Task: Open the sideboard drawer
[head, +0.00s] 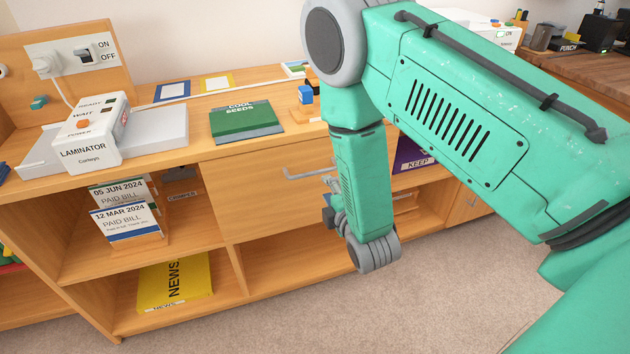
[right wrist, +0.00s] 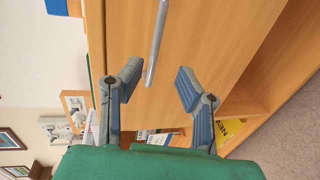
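The sideboard drawer (head: 265,205) has a plain wooden front and looks shut, flush with the sideboard. Its grey bar handle (head: 305,173) sticks out near the top of the front, its right end hidden by my right arm. My right gripper (head: 328,205) is beside the handle's right part, mostly hidden behind my arm in the head view. In the right wrist view, the right gripper (right wrist: 158,76) is open and empty. The handle (right wrist: 156,42) runs down the drawer front (right wrist: 200,40) there, its lower end between the fingertips in the picture. I cannot tell whether they touch. My left gripper is out of view.
The sideboard top holds a laminator (head: 95,135), a green book (head: 245,120) and a small blue block (head: 305,93). Open shelves beside and below the drawer hold paid bills (head: 125,218), a yellow news folder (head: 175,283) and a purple box (head: 413,155). Carpet (head: 440,290) in front is clear.

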